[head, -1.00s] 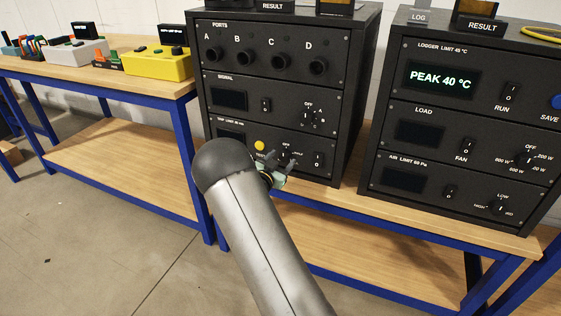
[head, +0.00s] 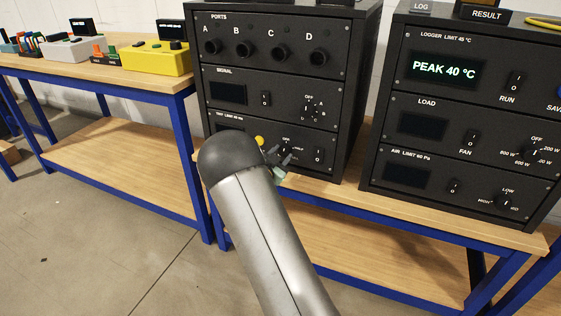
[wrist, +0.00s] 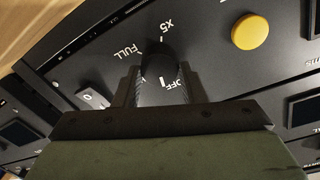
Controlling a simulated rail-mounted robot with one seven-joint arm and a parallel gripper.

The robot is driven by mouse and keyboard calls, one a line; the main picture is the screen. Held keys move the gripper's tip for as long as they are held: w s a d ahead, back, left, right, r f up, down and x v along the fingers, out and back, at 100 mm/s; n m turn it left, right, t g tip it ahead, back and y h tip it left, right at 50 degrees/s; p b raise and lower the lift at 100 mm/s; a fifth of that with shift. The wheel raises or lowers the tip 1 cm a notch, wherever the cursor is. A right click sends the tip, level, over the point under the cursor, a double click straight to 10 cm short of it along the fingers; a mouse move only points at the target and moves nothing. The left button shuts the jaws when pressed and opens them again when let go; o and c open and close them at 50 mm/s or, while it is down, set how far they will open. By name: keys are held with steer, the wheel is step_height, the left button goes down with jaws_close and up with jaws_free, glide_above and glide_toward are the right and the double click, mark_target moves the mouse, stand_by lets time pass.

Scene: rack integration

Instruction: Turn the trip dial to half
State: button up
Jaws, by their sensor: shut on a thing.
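The trip dial is a dark round knob (wrist: 158,62) in the wrist view, on the bottom panel of the left rack. The labels FULL (wrist: 127,50) and X5 (wrist: 166,28) show around it, and an OFF label shows partly between the fingers. No half label is readable, and I cannot tell the dial's setting. My gripper (wrist: 160,84) has a finger on each side of the knob and is shut on it. In the head view my gripper (head: 279,163) is at this dial, partly hidden behind my arm.
A yellow button (wrist: 250,31) sits beside the dial on the same panel. A rocker switch (head: 318,156) is to its right in the head view. The right rack (head: 455,120) shows PEAK 40 °C. The bench's lower shelf (head: 350,245) is empty.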

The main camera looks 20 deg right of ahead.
steer(key=m+b, duration=0.4)
steer(key=b, duration=0.1)
steer(key=m+b, duration=0.2)
steer(key=b, duration=0.1)
steer(key=shift+s+f, duration=0.1)
steer(key=shift+f, duration=0.3)
steer(key=m+b, duration=0.3)
steer(key=b, duration=0.1)
steer(key=shift+y, duration=0.4)
steer(key=shift+r+m+b, duration=0.2)
steer(key=shift+m+b, duration=0.7)
steer(key=shift+b, duration=0.2)
steer(key=shift+r, duration=0.1)
steer(key=o, duration=1)
steer(key=shift+s+r, duration=0.1)
steer(key=p+v, duration=0.3)
steer(key=v, duration=1.4)
steer(key=shift+s+a+p, duration=0.1)
steer(key=shift+s+p, duration=0.05)
steer(key=shift+p, duration=0.2)
